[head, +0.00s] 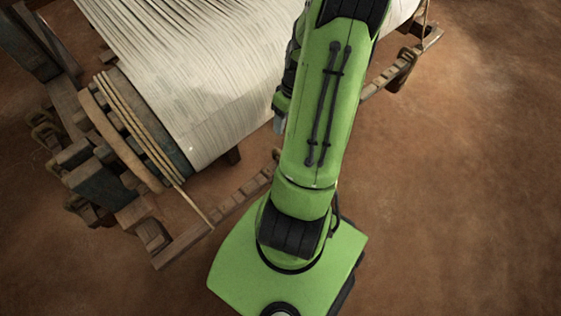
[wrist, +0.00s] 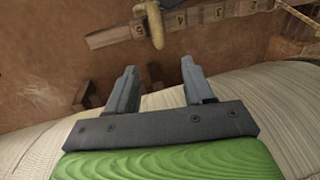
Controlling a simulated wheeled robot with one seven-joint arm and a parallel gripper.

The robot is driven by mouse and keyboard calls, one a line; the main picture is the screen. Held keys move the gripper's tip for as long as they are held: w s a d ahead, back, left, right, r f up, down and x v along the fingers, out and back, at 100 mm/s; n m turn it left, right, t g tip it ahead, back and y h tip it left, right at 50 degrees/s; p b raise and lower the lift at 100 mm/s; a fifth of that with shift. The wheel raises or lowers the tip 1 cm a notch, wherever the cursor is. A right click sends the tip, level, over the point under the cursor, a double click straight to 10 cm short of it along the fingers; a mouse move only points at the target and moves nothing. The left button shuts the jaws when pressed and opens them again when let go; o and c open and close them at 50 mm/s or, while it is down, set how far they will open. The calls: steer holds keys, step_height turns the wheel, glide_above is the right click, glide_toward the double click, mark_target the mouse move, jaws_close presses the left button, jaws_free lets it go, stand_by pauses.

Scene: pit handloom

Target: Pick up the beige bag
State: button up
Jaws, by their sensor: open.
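I see no beige bag in either view. My gripper (wrist: 161,76) is open in the wrist view, with its two grey fingers apart and nothing between them. It is close to the pale threads of the loom, with brown floor beyond the fingertips. In the head view, only a small grey part of my gripper (head: 279,122) shows at the left side of my green arm. The rest is hidden behind the arm.
The wooden handloom with its wide roll of pale threads (head: 205,75) fills the upper left. Wooden beams and blocks (head: 97,190) stick out at its left end. A notched wooden bar (wrist: 210,14) crosses the wrist view. Bare earth floor (head: 460,170) lies open on the right.

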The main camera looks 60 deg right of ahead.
mark_target(279, 152)
steer(key=f+b, duration=0.1)
steer(key=f, duration=0.2)
steer(key=a+f+b, duration=0.1)
steer(key=f, duration=0.2)
steer(key=a+f+b, duration=0.1)
steer(key=f, duration=0.3)
steer(key=shift+w+f, duration=0.1)
steer(key=shift+w, duration=0.1)
steer(key=f+b, duration=0.1)
steer(key=f, duration=0.2)
steer(key=f+b, duration=0.1)
steer(key=f, duration=0.1)
steer(key=shift+a+b, duration=0.35)
steer(key=shift+r, duration=0.1)
jaws_close()
